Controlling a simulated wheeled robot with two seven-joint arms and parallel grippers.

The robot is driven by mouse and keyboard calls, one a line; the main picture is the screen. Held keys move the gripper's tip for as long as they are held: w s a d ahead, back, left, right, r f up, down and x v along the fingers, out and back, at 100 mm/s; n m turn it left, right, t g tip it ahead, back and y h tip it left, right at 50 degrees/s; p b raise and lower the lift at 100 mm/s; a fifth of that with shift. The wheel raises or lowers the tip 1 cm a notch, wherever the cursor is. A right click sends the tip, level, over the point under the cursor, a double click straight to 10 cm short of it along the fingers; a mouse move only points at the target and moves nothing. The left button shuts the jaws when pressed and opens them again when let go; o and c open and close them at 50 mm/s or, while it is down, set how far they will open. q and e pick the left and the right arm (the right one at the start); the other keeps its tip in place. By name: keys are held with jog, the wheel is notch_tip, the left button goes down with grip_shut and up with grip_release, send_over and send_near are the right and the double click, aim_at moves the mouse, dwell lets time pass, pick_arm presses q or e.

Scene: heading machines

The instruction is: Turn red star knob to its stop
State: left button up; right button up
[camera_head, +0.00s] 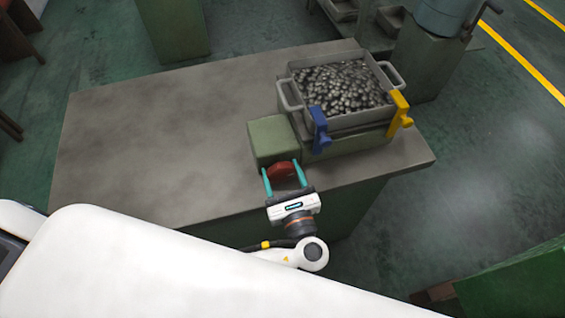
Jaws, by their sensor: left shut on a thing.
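The red star knob (282,172) is on the front face of a green block (270,138) near the table's front edge. My left gripper (284,178) reaches it from the front, with one teal finger on each side of the knob, shut on it. The wrist and fingers cover the knob's lower part, so its turn angle cannot be told. My right gripper is not in view.
The left half of the grey table (150,130) is clear.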

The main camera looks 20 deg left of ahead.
pick_arm(q)
jog(key=m+p, duration=0.3)
jog(key=p, duration=0.2)
jog(key=m+p, duration=0.2)
jog(key=shift+r+m+p, duration=0.3)
jog(key=shift+p, duration=0.05)
jog(key=shift+f+m+p, duration=0.25)
jog(key=shift+m+p, duration=1.25)
jog(key=shift+m, duration=0.1)
jog(key=o, duration=1)
jog(key=shift+s, duration=0.1)
jog(key=shift+a, duration=0.1)
jog(key=shift+f, duration=0.15)
